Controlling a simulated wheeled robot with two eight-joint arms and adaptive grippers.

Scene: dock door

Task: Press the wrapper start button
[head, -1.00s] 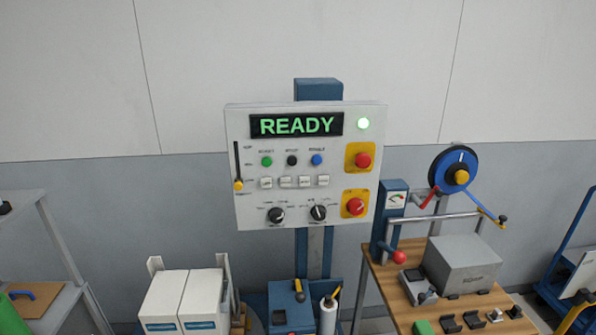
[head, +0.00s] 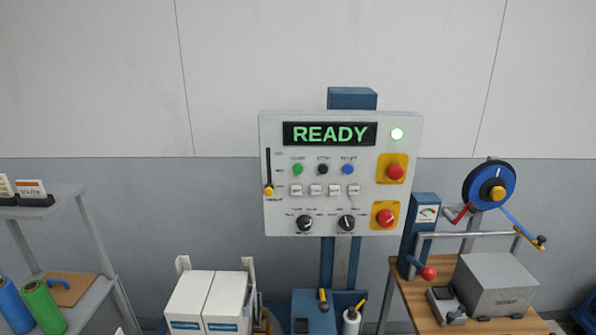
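The wrapper control panel (head: 280,215) stands upright on a blue post in the middle of the head view. Its display (head: 329,134) reads READY in green, and a lamp (head: 397,134) beside it is lit. A green button (head: 298,169), a black button (head: 323,169) and a blue button (head: 348,169) sit in a row below the display. Their labels are too small to read surely. Two red controls on yellow plates, an upper one (head: 395,171) and a lower one (head: 386,217), are at the right. Neither of my grippers is in view.
White boxes (head: 208,296) stand below the panel at the left. A wooden bench (head: 402,303) at the right holds a grey box (head: 496,284) and a blue reel (head: 489,188). A grey shelf (head: 60,203) with green and blue rolls is at far left. The space before the panel looks clear.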

